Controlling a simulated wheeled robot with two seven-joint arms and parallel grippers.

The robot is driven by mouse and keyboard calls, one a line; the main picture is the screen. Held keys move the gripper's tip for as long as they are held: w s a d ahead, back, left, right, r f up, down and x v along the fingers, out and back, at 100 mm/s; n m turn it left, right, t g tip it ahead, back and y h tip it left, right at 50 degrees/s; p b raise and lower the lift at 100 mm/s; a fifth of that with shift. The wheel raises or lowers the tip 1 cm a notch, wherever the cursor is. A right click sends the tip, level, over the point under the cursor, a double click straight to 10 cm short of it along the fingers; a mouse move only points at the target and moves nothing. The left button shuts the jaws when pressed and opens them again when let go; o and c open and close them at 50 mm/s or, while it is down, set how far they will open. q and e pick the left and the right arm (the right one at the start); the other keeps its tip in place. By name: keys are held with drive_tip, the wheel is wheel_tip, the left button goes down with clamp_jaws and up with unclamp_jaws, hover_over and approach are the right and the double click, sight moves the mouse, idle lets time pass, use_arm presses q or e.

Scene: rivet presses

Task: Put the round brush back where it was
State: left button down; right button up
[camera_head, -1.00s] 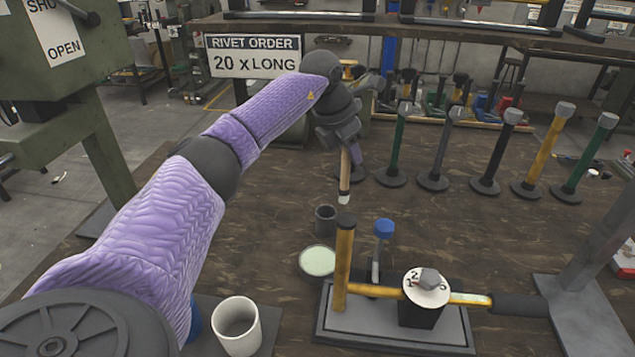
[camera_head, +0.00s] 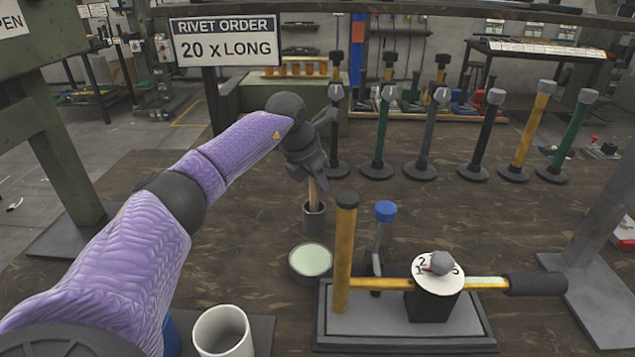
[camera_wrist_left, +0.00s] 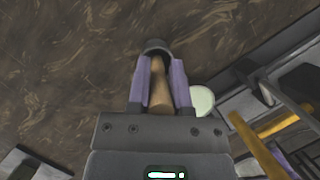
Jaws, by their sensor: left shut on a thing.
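The round brush (camera_head: 314,194) has a light wooden handle and stands nearly upright. Its lower end is inside the mouth of a small dark grey cup (camera_head: 314,220), so its tip is hidden. My left gripper (camera_head: 312,178) is just above the cup, shut on the brush handle. In the left wrist view the handle (camera_wrist_left: 160,95) lies between the purple fingers (camera_wrist_left: 159,75), with the dark cup (camera_wrist_left: 156,45) beyond the fingertips. My right gripper is in neither view.
A pale green round dish (camera_head: 311,260) sits just in front of the cup. Several upright tools (camera_head: 425,135) line the back. A white mug (camera_head: 222,333) is in front.

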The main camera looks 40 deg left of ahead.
use_arm(q)
drive_tip(key=c, duration=1)
unclamp_jaws()
drive_tip(key=shift+f, duration=0.15)
drive_tip(key=o, duration=0.5)
drive_tip(key=shift+c, duration=0.2)
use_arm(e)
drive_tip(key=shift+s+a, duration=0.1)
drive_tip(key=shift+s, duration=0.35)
use_arm(q)
drive_tip(key=p+v, duration=0.4)
drive_tip(key=v, duration=0.8)
drive_tip(key=shift+p, duration=0.35)
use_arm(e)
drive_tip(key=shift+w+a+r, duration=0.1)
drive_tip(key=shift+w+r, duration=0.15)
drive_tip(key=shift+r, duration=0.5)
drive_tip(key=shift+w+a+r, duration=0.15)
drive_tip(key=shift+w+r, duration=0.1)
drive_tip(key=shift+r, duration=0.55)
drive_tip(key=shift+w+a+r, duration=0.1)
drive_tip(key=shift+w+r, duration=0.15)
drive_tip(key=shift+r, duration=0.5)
